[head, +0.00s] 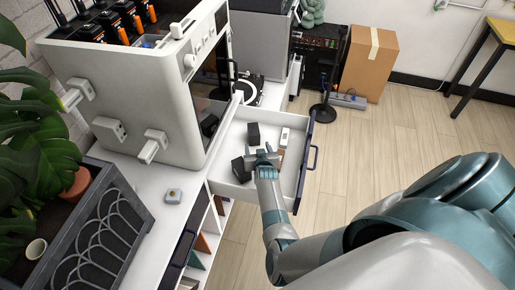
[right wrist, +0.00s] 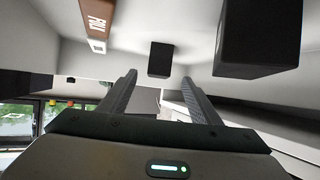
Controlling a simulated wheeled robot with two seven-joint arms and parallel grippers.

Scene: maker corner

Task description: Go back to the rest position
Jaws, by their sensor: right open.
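My right gripper (head: 264,157) is over the open white drawer (head: 233,128) in the head view, with the arm coming in from the lower right. In the right wrist view its two dark fingers (right wrist: 160,92) stand apart with nothing held between them. Two dark blocks lie in the drawer: one (head: 253,133) beyond the gripper, one (head: 239,169) left of it. Dark blocks also show in the right wrist view, one (right wrist: 160,60) ahead of the fingers and one (right wrist: 258,38) to the right. My left gripper is not in view.
A white item (head: 285,136) lies in the drawer. A brown lettered item (right wrist: 98,16) shows in the right wrist view. The drawer's front has a dark blue handle (head: 312,158). A big white machine (head: 130,85) stands on the counter at left.

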